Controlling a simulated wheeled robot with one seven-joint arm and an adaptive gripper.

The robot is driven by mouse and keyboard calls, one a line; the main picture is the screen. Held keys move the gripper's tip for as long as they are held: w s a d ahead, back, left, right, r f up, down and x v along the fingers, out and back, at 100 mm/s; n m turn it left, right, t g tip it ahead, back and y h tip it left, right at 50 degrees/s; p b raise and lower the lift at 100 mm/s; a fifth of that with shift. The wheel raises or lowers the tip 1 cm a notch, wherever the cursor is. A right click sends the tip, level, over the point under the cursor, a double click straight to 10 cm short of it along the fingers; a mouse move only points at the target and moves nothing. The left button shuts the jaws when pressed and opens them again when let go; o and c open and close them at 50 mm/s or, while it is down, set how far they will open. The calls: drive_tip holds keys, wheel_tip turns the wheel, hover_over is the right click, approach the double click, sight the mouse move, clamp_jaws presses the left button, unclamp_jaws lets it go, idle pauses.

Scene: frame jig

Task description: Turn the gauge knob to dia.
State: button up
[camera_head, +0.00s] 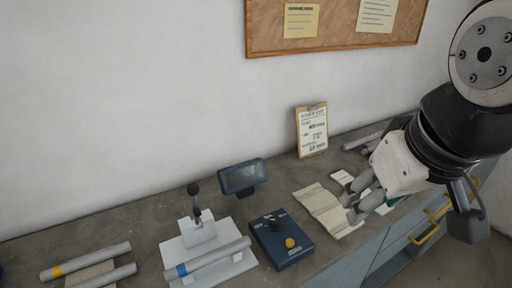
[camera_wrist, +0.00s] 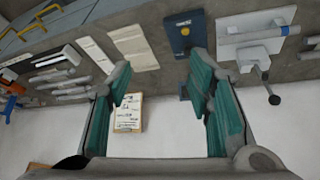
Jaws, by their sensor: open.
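The gauge box (camera_head: 282,240) is dark blue and lies on the bench. It has a black knob (camera_head: 275,224) and a round yellow button (camera_head: 290,243) on top. In the wrist view the gauge box (camera_wrist: 182,32) shows beyond the right finger, with the yellow button (camera_wrist: 185,31) visible; the knob's pointing and the label print are too small to read. A dark display (camera_head: 242,177) stands behind the box. My gripper (camera_head: 351,203) is open and empty, to the right of the box, above the bench and apart from the knob. Its green-padded fingers (camera_wrist: 160,82) are spread.
A white jig (camera_head: 210,255) with a blue-banded tube and a black-knobbed lever stands left of the box. An open booklet (camera_head: 326,209) lies to its right. A clipboard (camera_head: 312,130) leans on the wall. Tubes (camera_head: 85,264) lie at far left. Drawers with yellow handles (camera_head: 425,233) are at right.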

drive_tip(key=w+a+n+g, duration=0.2)
drive_tip(key=w+n, duration=0.2)
drive_tip(key=w, duration=0.3)
drive_tip(key=n+g+h, duration=0.2)
drive_tip(key=n+h, duration=0.1)
drive_tip(key=n, duration=0.6)
hover_over(275, 220)
drive_tip(key=s, duration=0.4)
wheel_tip(275, 220, down, 8)
drive_tip(key=w+a+f+n+h, duration=0.1)
drive_tip(key=w+a+f+n, duration=0.3)
drive_tip(key=a+f, duration=0.25)
drive_tip(key=shift+g, duration=0.3)
drive_tip(key=p+x, duration=0.1)
drive_tip(key=x, duration=0.3)
drive_tip(key=p+x, duration=0.1)
drive_tip(key=x, duration=0.4)
drive_tip(key=d+p+x, duration=0.1)
drive_tip(key=x, duration=0.4)
drive_tip(key=shift+s+r, duration=0.1)
drive_tip(key=shift+r, duration=0.15)
clamp_jaws()
